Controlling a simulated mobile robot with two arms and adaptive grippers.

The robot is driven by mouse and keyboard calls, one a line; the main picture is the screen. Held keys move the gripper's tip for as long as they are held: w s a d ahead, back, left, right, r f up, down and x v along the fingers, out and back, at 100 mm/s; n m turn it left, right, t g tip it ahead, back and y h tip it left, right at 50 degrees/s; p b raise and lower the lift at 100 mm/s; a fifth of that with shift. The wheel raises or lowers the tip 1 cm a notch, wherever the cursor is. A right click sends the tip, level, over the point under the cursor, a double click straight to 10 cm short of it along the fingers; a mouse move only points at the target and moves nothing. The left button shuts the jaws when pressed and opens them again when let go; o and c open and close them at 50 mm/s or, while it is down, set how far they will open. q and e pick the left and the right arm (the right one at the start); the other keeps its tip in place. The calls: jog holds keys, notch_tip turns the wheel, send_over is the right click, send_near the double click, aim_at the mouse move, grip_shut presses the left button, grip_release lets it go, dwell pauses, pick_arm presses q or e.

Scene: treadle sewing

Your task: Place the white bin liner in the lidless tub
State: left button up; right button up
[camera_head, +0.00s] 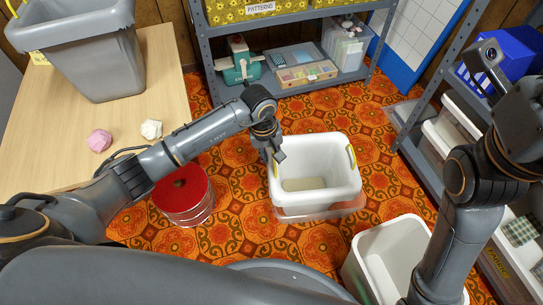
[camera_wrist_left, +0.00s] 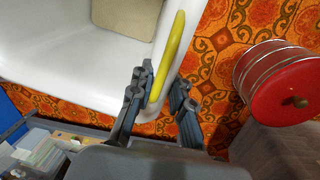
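A white bin (camera_head: 316,165) with yellow handles, which I take for the white liner, is at mid-floor. It also fills the upper left of the left wrist view (camera_wrist_left: 60,75). A clear, low-walled tub (camera_head: 322,213) shows around its base; I cannot tell whether the liner rests fully inside it. My left gripper (camera_head: 272,157) is at the liner's left side. In the left wrist view its fingers (camera_wrist_left: 160,92) stand apart on either side of a yellow handle (camera_wrist_left: 169,55), with a gap on one side. My right arm shows at the right, its fingers out of view.
A red-lidded round container (camera_head: 183,190) stands left of the liner. Another white bin (camera_head: 390,255) stands lower right. A table (camera_head: 60,120) holds a grey bin (camera_head: 95,60) and pink and white crumpled pieces. Shelves line the back and right.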

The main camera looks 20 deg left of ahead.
pick_arm(q)
jog(key=o, duration=0.5)
jog(key=shift+c, duration=0.2)
